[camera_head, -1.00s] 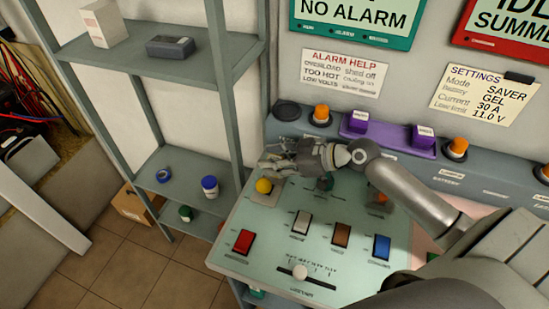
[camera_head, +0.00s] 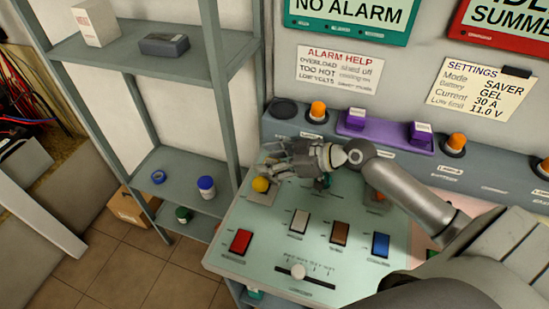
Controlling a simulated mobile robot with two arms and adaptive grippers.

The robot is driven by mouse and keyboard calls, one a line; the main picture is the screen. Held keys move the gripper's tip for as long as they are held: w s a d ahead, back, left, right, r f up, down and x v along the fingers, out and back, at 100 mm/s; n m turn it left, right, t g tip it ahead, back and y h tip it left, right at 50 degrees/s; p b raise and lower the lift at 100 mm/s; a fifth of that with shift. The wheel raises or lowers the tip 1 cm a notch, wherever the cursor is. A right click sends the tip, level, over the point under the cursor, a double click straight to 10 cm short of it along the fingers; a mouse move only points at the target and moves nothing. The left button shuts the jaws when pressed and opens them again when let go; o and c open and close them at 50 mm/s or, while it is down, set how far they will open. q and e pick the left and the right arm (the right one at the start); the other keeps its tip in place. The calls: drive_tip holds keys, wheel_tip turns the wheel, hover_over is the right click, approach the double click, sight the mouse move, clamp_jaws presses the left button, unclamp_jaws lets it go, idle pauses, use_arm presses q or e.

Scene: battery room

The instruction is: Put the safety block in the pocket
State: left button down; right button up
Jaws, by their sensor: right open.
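I cannot tell for sure which thing is the safety block or which is the pocket. A purple holder (camera_head: 386,137) sits on the grey ledge at the back, with two raised purple pieces with white labels, one at its left end (camera_head: 356,118) and one at its right end (camera_head: 421,132). My right gripper (camera_head: 276,160) is open over the back left of the pale green control panel (camera_head: 268,222), just behind a yellow knob (camera_head: 261,184). I see nothing between its fingers. It partly hides the panel's back edge. My left gripper is not in view.
The panel bears red (camera_head: 241,241), white (camera_head: 299,221), brown (camera_head: 340,233) and blue (camera_head: 381,245) switches and a white slider knob (camera_head: 298,271). Orange lamps (camera_head: 318,111) and a dark round recess (camera_head: 284,108) are on the ledge. A grey shelf (camera_head: 120,62) stands left.

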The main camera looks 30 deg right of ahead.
drive_tip(key=shift+r+p, duration=0.55)
drive_tip(key=shift+r, duration=0.05)
drive_tip(key=b+v, duration=0.2)
drive_tip(key=v, duration=1)
drive_tip(key=shift+f, duration=0.1)
